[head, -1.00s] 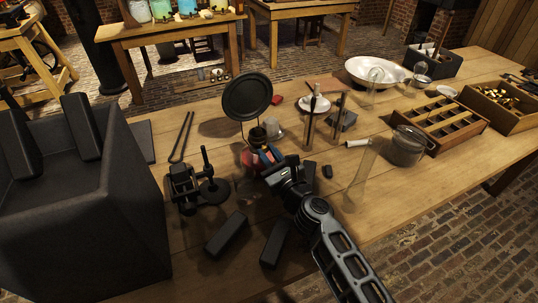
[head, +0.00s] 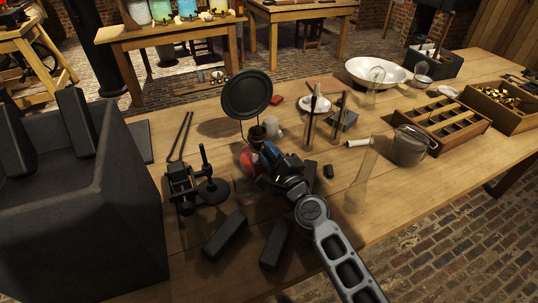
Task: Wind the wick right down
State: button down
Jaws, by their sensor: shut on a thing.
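The lamp stands on the near middle of the table, with a reddish glass body (head: 243,163), a dark burner (head: 257,133) and a round black reflector (head: 247,94) behind it. My gripper (head: 266,156) is at the lamp's right side, just below the burner. Its jaws are shut on a small part there, which appears to be the wick knob. My gripper hides the knob and much of the lamp body. The wick itself cannot be made out.
A black stand (head: 208,180) is close on the left. Dark blocks (head: 226,234) lie in front. A large black box (head: 120,215) fills the left.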

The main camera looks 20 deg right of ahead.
jog(key=shift+f+n+b, duration=0.15)
jog(key=shift+n+b, duration=3)
jog(key=shift+n, duration=5.25)
jog(key=c, duration=1)
grip_release()
